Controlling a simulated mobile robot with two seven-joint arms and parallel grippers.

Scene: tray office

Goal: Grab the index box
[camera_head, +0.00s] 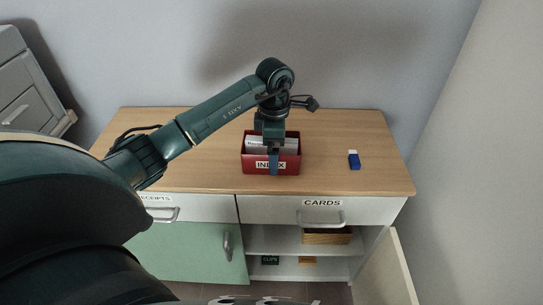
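The red index box (290,168) stands on the wooden top of the cabinet, with a white INDEX label on its front and white cards inside. My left arm reaches in from the left. Its gripper (273,158) points down at the middle of the box's front wall, with one finger in front of the wall and over part of the label. The other finger is hidden, and I cannot tell whether the gripper is closed on the wall. My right gripper is not in view.
A blue and white eraser-like block (354,160) lies right of the box. The wooden top (345,130) is otherwise mostly clear. Below are a CARDS drawer (290,211), a shut green door (185,252), an open door (385,268) and shelves with small boxes. A wall stands behind.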

